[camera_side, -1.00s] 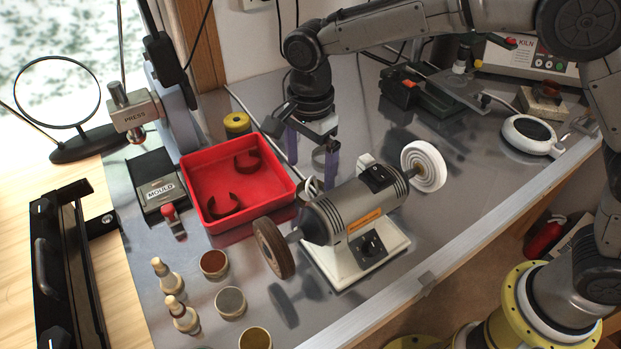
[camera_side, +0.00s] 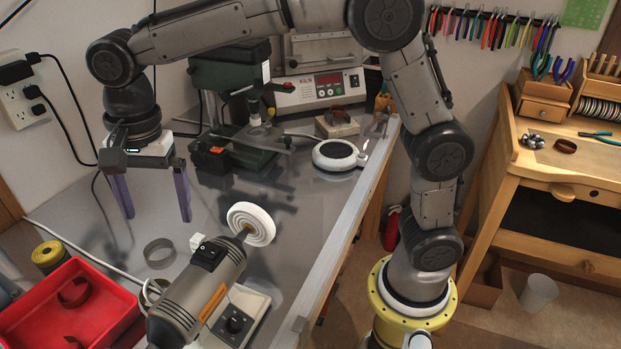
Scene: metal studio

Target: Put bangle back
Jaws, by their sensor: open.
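A dull grey-brown bangle (camera_side: 159,253) stands on the metal bench top, behind the polishing motor (camera_side: 197,290) and right of the red tray. My gripper (camera_side: 158,217) is open and empty, with its two purple fingers pointing down. In the picture the fingertips are above the bangle, spread wider than it; a gap shows between. The red tray (camera_side: 112,279) at lower left holds a dark open cuff (camera_side: 74,292) and part of another at the picture's edge. A shiny ring (camera_side: 151,291) shows against the motor's left side; I cannot tell whether it is loose.
A white buffing wheel (camera_side: 251,224) sticks out from the motor. A yellow roll (camera_side: 48,255) stands behind the tray. A green machine (camera_side: 240,150), a kiln (camera_side: 318,91) and a round white device (camera_side: 339,155) stand farther back. A brown cuff (camera_side: 565,146) lies on the wooden workbench.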

